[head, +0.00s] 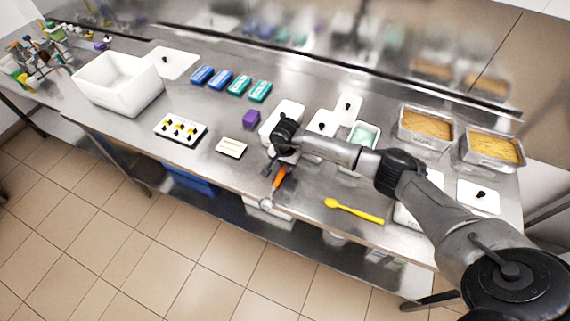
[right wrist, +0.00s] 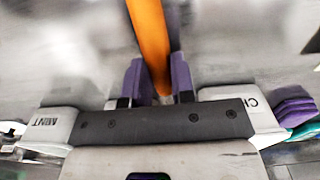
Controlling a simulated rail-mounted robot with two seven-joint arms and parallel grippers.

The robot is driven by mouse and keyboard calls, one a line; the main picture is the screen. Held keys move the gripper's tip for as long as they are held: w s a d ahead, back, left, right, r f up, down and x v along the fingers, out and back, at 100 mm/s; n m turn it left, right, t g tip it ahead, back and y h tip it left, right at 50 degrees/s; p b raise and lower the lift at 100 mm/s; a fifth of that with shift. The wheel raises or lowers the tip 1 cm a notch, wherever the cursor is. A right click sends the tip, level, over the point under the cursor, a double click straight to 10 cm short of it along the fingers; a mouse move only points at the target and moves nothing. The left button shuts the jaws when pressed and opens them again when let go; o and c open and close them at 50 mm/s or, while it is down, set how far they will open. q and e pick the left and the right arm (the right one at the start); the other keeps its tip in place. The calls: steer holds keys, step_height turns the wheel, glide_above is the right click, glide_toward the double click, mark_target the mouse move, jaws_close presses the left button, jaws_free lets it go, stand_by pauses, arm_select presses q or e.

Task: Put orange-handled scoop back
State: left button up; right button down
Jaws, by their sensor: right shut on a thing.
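The orange-handled scoop (head: 280,177) hangs below my right gripper (head: 279,163) near the front edge of the steel counter. Its round metal end (head: 266,203) points down and toward the front. In the right wrist view, the orange handle (right wrist: 148,35) runs between the two purple-padded fingers of my right gripper (right wrist: 157,82), which is shut on it. Whether the scoop touches the counter cannot be told. My right arm hides part of the counter and the tubs behind it. My left gripper is out of view.
White tubs and lids stand behind my arm; one tub (right wrist: 50,127) reads MINT.

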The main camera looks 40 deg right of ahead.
steer(key=c, duration=1)
jaws_free()
steer(key=shift+o, duration=0.2)
